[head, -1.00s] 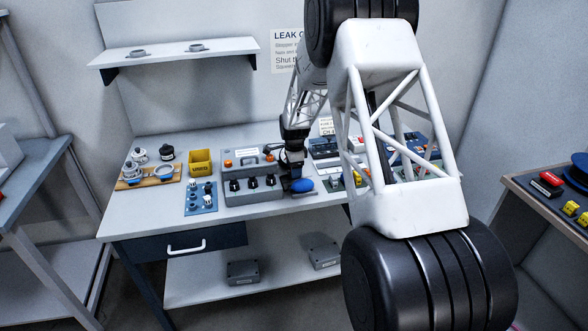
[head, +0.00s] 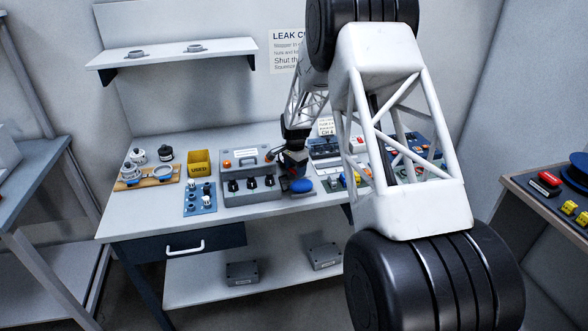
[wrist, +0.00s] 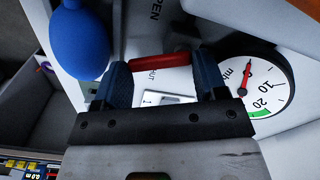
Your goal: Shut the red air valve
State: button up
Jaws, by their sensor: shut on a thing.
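The red valve handle (wrist: 160,61) lies between my two blue fingertips in the wrist view, reaching from one to the other. My gripper (wrist: 163,73) is shut on it. The word OPEN is printed above the handle in that view, and a partly covered label ending in "UT" is just below it. A round gauge (wrist: 271,88) with a red needle sits to the right. In the head view my gripper (head: 291,168) is low over the bench beside the grey box; the handle cannot be made out clearly there.
A blue bulb (wrist: 80,44) is close to my left fingertip; it also shows in the head view (head: 302,186). The grey box with black knobs (head: 250,185) stands left of my gripper. A yellow bin (head: 199,162) and blue plate (head: 200,199) are farther left.

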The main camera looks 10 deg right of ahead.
jog(key=n, duration=0.4)
jog(key=w+n, duration=0.1)
jog(key=n, duration=0.1)
jog(key=shift+d, duration=0.4)
jog(key=n, duration=0.3)
jog(key=w+n, duration=0.1)
jog(key=n, duration=0.2)
jog(key=shift+w+n, duration=0.1)
jog(key=shift+n, duration=0.3)
jog(key=o, duration=0.7)
jog(key=shift+d, duration=0.1)
jog(key=shift+c, duration=0.2)
jog(key=shift+r, duration=0.2)
notch_tip(320, 180, up, 8)
jog(key=shift+f, duration=0.25)
jog(key=shift+r, duration=0.1)
